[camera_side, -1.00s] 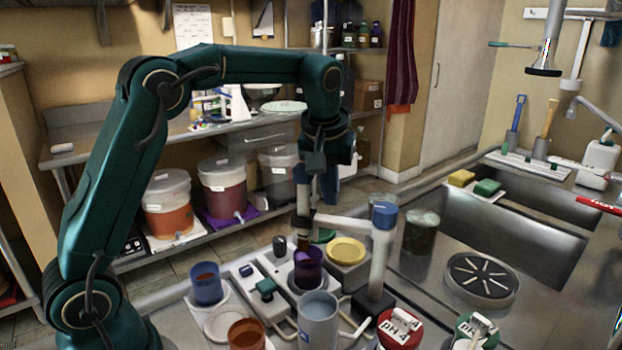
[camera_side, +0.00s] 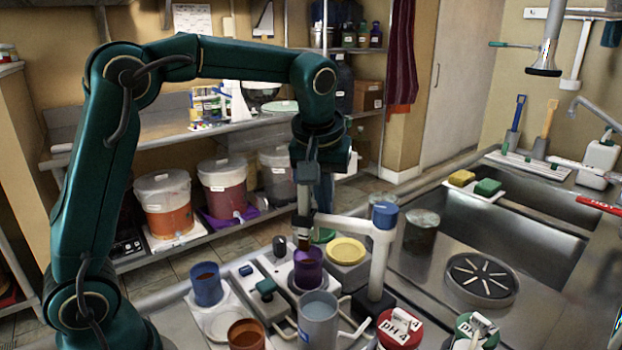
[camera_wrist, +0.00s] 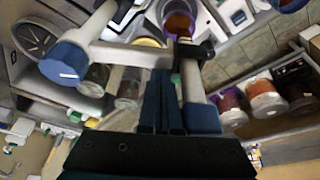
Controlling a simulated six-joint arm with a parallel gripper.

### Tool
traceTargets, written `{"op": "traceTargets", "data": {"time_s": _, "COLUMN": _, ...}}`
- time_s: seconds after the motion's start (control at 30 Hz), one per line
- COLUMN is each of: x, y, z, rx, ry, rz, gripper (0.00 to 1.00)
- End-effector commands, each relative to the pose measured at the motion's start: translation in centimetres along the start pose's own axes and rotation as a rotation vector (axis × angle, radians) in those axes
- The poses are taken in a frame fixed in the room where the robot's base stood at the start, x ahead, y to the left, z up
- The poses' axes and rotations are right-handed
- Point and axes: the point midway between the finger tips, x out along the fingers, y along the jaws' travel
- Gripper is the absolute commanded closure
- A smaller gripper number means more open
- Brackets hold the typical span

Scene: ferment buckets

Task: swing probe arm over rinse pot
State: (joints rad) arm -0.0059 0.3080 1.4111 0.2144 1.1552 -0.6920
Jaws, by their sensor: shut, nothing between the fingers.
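The probe arm (camera_side: 345,227) is a pale horizontal bar on a post with a blue cap (camera_side: 384,214). Its left end carries an upright probe (camera_side: 304,202) over the purple cup (camera_side: 307,268); I cannot tell whether the tip is inside. The large grey pot of clear liquid (camera_side: 318,326), apparently the rinse pot, stands in front of the purple cup. My gripper is shut and empty, behind the bar near the probe. In the wrist view its dark blue fingers (camera_wrist: 162,98) are together beside the probe (camera_wrist: 193,82); contact is unclear. The bar (camera_wrist: 125,53) runs left to its blue cap (camera_wrist: 63,62).
A blue cup (camera_side: 206,285), an orange-brown cup (camera_side: 246,334) and a yellow dish (camera_side: 346,250) stand nearby. Red (camera_side: 399,328) and green pH pots (camera_side: 478,328) are front right. A dark jar (camera_side: 421,232) stands behind the post, with the sink (camera_side: 490,235) beyond.

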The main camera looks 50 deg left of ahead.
Motion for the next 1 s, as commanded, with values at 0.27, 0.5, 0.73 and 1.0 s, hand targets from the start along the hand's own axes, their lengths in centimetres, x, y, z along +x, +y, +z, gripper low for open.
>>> {"op": "traceTargets", "data": {"time_s": 0.27, "x": -0.1, "y": -0.1, "z": 0.4, "rx": -0.035, "ry": 0.0, "rz": -0.013, "gripper": 1.0}}
{"op": "traceTargets", "data": {"time_s": 0.5, "x": -0.3, "y": -0.1, "z": 0.8, "rx": -0.078, "ry": 0.0, "rz": -0.028, "gripper": 1.0}}
{"op": "traceTargets", "data": {"time_s": 0.73, "x": -0.7, "y": -0.1, "z": 2.0, "rx": -0.185, "ry": 0.0, "rz": -0.066, "gripper": 1.0}}
{"op": "traceTargets", "data": {"time_s": 1.0, "x": -1.5, "y": 0.3, "z": 4.2, "rx": -0.413, "ry": 0.0, "rz": -0.147, "gripper": 1.0}}
